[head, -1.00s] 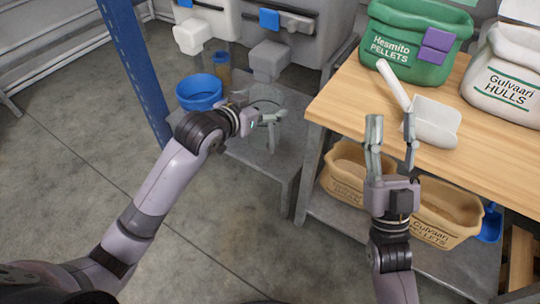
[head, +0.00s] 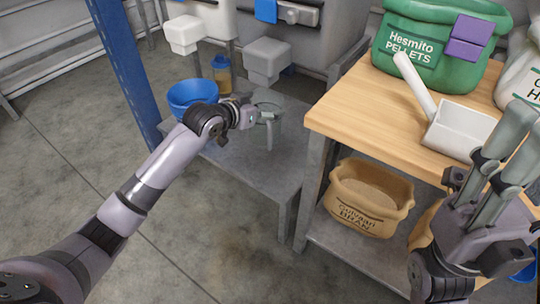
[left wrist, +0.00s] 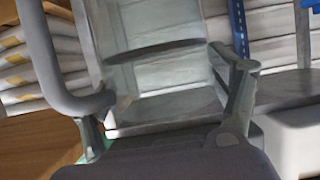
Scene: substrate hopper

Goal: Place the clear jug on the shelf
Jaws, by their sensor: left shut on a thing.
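The clear jug (head: 266,132) is see-through and hard to make out in the head view. My left gripper (head: 268,117) is shut on it, over the grey metal shelf (head: 258,170) below the hoppers. I cannot tell whether its base touches the shelf. In the left wrist view the jug (left wrist: 160,70) fills the middle between my left gripper's fingers, with its dark rim line crossing it. My right gripper (head: 520,135) is empty, its fingers apart, at the right beside the wooden bench.
A blue bowl (head: 192,93) and a yellowish container with a blue lid (head: 222,75) stand on the shelf left of the jug. A hopper spout (head: 268,60) hangs above. The wooden bench (head: 345,110) holds a white scoop (head: 455,128) and a green pellet sack (head: 420,50).

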